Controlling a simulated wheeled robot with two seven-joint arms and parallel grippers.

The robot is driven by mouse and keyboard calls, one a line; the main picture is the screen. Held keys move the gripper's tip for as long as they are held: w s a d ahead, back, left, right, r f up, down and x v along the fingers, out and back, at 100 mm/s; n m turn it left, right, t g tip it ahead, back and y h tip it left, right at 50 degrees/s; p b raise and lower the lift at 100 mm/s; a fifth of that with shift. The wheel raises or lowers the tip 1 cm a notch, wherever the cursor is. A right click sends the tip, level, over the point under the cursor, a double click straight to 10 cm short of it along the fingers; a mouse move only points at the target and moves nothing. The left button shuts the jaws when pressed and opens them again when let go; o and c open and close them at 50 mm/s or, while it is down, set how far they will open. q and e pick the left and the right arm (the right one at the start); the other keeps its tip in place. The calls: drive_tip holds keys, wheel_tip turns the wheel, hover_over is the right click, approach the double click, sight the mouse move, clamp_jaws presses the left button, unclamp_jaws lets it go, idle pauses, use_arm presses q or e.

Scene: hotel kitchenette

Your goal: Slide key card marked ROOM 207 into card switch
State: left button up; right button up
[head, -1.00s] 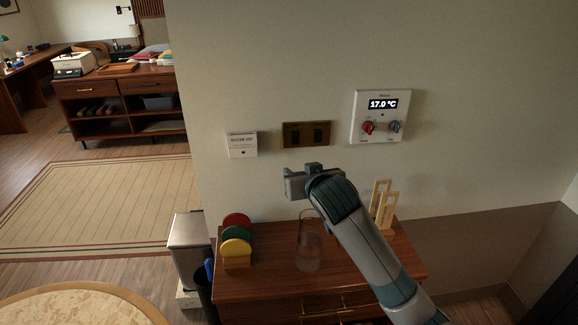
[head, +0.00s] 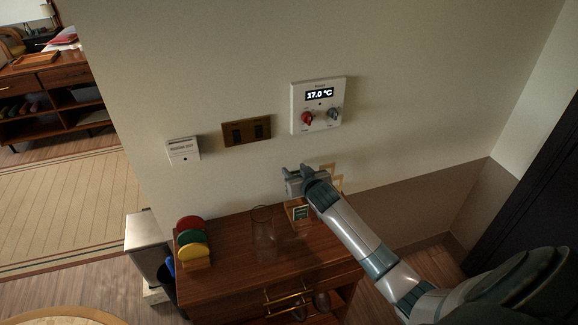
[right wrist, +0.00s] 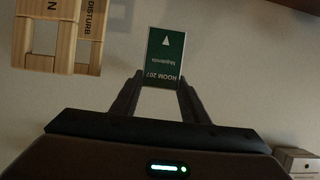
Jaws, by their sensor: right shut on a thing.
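The green key card (right wrist: 165,55) reads ROOM 207 upside down in the right wrist view, with a white arrow on it. My right gripper (right wrist: 160,84) is shut on its near end, and the card sticks out beyond the fingertips. The card switch (head: 183,150) is a small white box with lettering on the wall, left of and higher than the gripper in the picture. The card is apart from it. My left gripper is out of view.
A brown switch plate (head: 246,131) and a white thermostat (head: 319,105) are on the wall. A glass carafe (head: 263,238) and coloured discs (head: 191,238) in a rack stand on the cabinet (head: 230,283). Wooden door hangers (right wrist: 48,36) are close to the card.

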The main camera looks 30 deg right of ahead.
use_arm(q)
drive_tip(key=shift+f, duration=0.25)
use_arm(e)
drive_tip(key=shift+f, duration=0.3)
